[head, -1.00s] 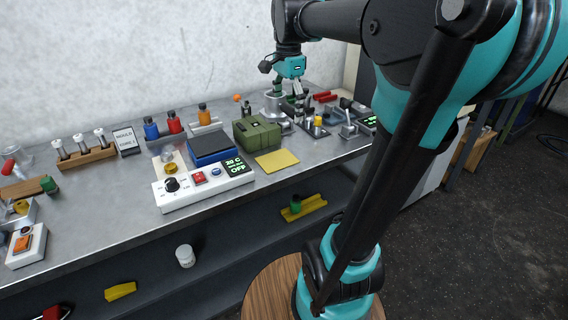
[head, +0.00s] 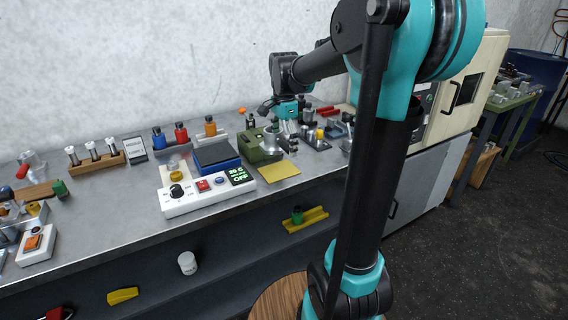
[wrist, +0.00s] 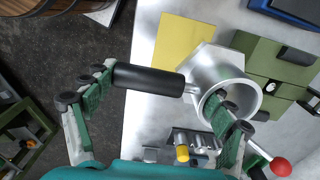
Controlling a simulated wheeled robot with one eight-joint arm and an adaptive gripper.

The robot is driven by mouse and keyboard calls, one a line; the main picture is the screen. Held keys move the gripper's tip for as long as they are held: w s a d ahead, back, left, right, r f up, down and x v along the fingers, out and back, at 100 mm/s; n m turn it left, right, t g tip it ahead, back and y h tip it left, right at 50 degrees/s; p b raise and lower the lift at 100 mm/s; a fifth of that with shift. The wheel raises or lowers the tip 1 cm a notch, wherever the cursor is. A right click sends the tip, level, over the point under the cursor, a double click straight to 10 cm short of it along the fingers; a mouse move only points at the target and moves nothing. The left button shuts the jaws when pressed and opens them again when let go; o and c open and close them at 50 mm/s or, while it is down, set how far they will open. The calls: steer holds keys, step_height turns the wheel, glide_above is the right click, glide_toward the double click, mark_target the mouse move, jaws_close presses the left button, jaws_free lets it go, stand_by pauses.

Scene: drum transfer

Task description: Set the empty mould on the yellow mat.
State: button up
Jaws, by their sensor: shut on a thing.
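The mould is a silver metal cup with an angular flange and a black handle (wrist: 150,80). My gripper (wrist: 160,92) is shut on it: one finger is at the handle's end, the other at the cup's open ring. In the head view the mould (head: 270,141) hangs below my gripper (head: 284,126), beside the green box. The yellow mat (head: 278,172) lies bare on the bench in front of the box. In the wrist view the mat (wrist: 183,38) is just beyond the mould.
The green box (head: 258,148) stands right behind the mat. A white control panel (head: 207,192) is left of it. Metal fixtures (head: 316,138) stand to the right, with a red-knobbed lever (wrist: 281,167) near my right finger. The bench front edge is close to the mat.

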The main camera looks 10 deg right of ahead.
steer(key=shift+f, duration=3.6)
steer(key=shift+f, duration=0.1)
steer(key=o, duration=1.6)
step_height(320, 180, up, 12)
steer(key=shift+f, duration=0.1)
steer(key=s+d+f+n+t, duration=0.1)
steer(key=s+f+n, duration=0.3)
steer(key=s+f, duration=0.2)
steer(key=s+d+f+n+t, duration=0.1)
steer(key=s+f+n, duration=0.4)
steer(key=f, duration=0.3)
steer(key=s+d+f+n+t, duration=0.1)
steer(key=s+f+n+t, duration=0.1)
steer(key=s+f+n, duration=0.3)
steer(key=shift+s+f, duration=0.5)
steer(key=shift+s, duration=0.3)
steer(key=shift+s+f, duration=0.45)
steer(key=shift+s, duration=0.35)
